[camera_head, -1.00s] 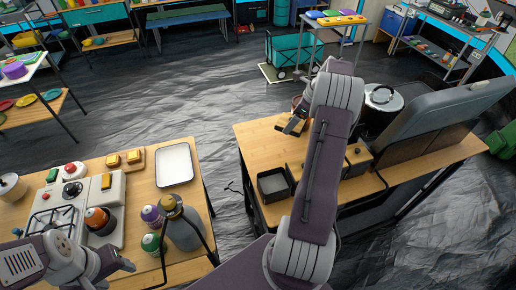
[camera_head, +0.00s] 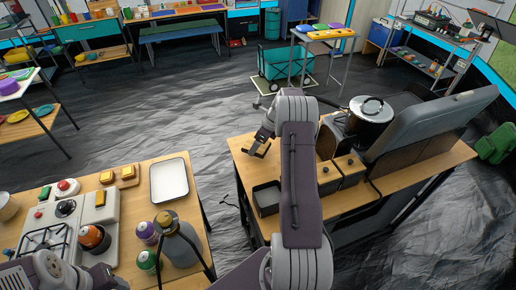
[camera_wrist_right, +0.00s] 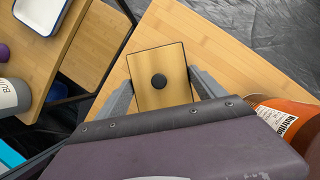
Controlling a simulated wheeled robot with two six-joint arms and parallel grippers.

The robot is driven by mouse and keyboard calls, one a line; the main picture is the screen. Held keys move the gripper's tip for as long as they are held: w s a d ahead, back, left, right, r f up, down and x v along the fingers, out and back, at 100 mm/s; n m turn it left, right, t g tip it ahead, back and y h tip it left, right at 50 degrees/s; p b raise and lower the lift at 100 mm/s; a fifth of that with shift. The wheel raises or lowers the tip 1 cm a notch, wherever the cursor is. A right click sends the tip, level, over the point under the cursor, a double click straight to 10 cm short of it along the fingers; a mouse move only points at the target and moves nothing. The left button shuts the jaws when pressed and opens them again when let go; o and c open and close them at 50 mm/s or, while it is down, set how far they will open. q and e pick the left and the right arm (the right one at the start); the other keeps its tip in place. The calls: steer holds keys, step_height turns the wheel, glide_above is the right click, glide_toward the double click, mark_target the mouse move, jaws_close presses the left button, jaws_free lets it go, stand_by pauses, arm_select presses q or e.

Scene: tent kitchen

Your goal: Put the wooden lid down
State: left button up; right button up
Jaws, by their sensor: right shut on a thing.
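The wooden lid (camera_wrist_right: 176,66) is a pale rectangular board with a dark rim and a round black knob. It lies between the two fingers of my right gripper (camera_wrist_right: 163,92), which is shut on it. In the head view my right gripper (camera_head: 258,149) is over the far left part of the right-hand wooden table (camera_head: 236,150). The lid is mostly hidden there, and I cannot tell whether it touches the tabletop. My left gripper (camera_head: 112,281) is at the lower left by the stove table; its fingers are unclear.
An open black box (camera_head: 267,199) stands on the table's near left edge. An orange labelled canister (camera_wrist_right: 285,118) stands right of the gripper in the wrist view. A steel pot (camera_head: 370,112) and grey case (camera_head: 430,125) are farther right. A white tray (camera_head: 169,181) is on the stove table.

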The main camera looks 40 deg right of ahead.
step_height(320, 180, down, 3)
steer(key=shift+d+f, duration=0.1)
steer(key=shift+f, duration=0.05)
steer(key=shift+f, duration=0.1)
steer(key=o, duration=1.4)
steer(key=shift+c, duration=0.2)
steer(key=v, duration=1.2)
steer(key=s+a+n+g, duration=0.1)
steer(key=s+a+n, duration=0.2)
steer(key=a+n, duration=0.6)
steer(key=s+a+n+g, duration=0.1)
steer(key=s+a+n, duration=0.2)
steer(key=a+n, duration=0.6)
steer(key=s+a+f+n+h, duration=0.1)
steer(key=s+a+n, duration=0.9)
steer(key=s+n, duration=0.2)
steer(key=shift+s+a+f+g+h, duration=0.25)
steer(key=shift+s+f+g+h, duration=0.05)
steer(key=shift+s+g+h, duration=0.1)
